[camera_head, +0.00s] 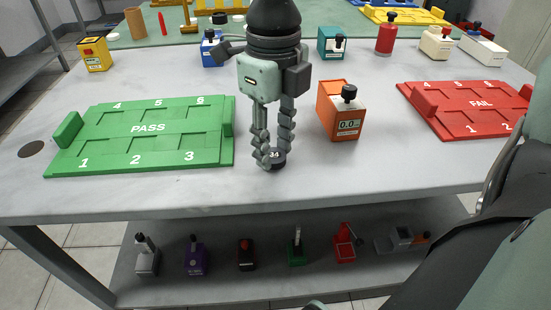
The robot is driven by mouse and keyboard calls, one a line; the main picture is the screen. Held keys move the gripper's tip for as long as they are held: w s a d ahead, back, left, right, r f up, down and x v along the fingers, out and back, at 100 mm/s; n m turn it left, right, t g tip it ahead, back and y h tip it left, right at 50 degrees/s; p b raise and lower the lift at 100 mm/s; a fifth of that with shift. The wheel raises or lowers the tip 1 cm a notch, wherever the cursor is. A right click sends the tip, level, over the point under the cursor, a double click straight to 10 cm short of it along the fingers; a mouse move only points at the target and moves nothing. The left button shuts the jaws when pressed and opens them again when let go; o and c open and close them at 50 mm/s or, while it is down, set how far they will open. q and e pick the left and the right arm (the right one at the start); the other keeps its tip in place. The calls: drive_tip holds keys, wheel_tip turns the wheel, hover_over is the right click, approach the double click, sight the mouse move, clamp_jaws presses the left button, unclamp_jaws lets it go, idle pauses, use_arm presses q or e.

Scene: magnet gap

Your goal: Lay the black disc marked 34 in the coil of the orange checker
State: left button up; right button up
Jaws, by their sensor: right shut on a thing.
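My right gripper (274,158) points down over the front middle of the table. Its fingers are shut on the small black disc marked 34 (276,160), low at the tabletop; I cannot tell whether the disc touches the table. The orange checker (327,104) stands to the right of the gripper and a little farther back. It has a display reading like 0.0 and a black rounded part (349,92) on top. I cannot make out its coil clearly. My left gripper is not in view.
A green PASS tray (148,128) lies left of the gripper, and a red FAIL tray (480,103) at the right. Yellow (95,54), blue (211,50) and teal (331,42) devices stand at the back. Bare tabletop lies between the disc and the orange checker.

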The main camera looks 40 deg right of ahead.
drive_tip(key=shift+r+p, duration=0.85)
drive_tip(key=shift+r, duration=1.35)
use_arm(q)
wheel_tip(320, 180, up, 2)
use_arm(e)
drive_tip(key=w+d+r+m, duration=0.1)
drive_tip(key=d+r+m, duration=0.1)
drive_tip(key=d+m, duration=0.3)
drive_tip(key=w+d+r+m, duration=0.1)
drive_tip(key=d+r+m, duration=0.2)
drive_tip(key=d+m, duration=0.2)
drive_tip(key=w+d+r+m, duration=0.2)
drive_tip(key=d+m, duration=0.4)
drive_tip(key=d, duration=0.1)
drive_tip(key=shift+d+r, duration=0.3)
drive_tip(key=shift+r, duration=0.05)
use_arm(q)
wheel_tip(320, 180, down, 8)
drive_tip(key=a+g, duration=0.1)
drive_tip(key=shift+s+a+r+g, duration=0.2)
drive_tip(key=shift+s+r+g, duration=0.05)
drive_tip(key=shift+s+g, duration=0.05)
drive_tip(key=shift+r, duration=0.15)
